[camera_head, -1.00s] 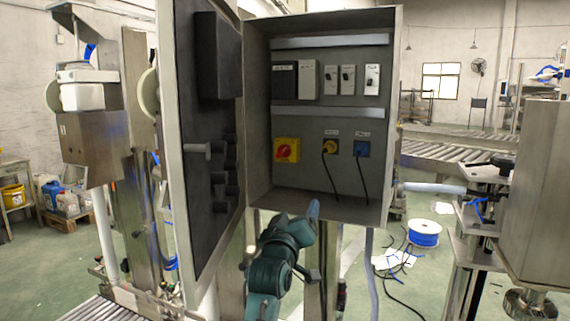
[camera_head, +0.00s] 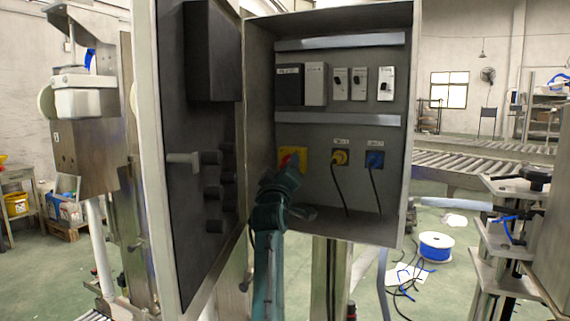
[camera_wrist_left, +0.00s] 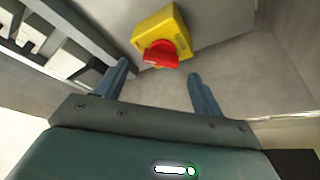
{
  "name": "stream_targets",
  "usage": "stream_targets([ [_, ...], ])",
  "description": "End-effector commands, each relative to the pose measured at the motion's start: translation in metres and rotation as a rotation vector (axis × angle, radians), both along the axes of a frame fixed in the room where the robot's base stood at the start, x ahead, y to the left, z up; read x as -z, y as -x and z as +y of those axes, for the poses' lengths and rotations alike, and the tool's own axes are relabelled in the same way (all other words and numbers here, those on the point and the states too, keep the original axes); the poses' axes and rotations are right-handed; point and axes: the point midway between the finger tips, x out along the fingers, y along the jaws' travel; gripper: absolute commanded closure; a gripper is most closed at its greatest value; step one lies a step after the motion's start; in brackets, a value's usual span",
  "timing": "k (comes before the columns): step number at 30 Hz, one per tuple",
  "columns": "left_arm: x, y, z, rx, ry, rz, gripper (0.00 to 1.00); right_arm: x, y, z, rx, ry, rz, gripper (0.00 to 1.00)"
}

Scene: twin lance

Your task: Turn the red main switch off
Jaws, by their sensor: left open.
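The red main switch (camera_wrist_left: 160,55) is a red rotary knob on a yellow square base (camera_wrist_left: 158,27), at the lower left inside the open grey cabinet. In the head view the yellow base (camera_head: 293,154) is partly hidden by my left gripper (camera_head: 290,170). In the left wrist view my left gripper (camera_wrist_left: 160,85) is open and empty. Its two blue fingers point toward the switch, one to each side, and the knob lies ahead of the fingertips, apart from them. My right gripper is not in view.
The cabinet door (camera_head: 185,220) stands open on the left, with a handle (camera_head: 182,159). Several breakers (camera_head: 340,84) sit above. The cabinet's side walls bound the space.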

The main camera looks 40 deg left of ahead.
Motion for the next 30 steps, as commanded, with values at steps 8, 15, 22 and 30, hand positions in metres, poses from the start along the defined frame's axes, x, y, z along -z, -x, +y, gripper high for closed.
stream_targets([
  [8,-0.009,-0.024,0.016,0.0,0.0,0.0,0.32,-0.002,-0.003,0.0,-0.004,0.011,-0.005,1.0],
  [15,-0.009,-0.028,0.019,0.0,-0.002,-0.001,0.32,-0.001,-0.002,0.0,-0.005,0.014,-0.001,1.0],
  [22,-0.009,-0.027,0.019,-0.001,-0.001,0.0,0.4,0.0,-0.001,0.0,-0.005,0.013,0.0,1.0],
  [30,-0.009,-0.027,0.018,0.0,-0.001,0.001,0.62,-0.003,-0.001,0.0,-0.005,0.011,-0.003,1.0],
])
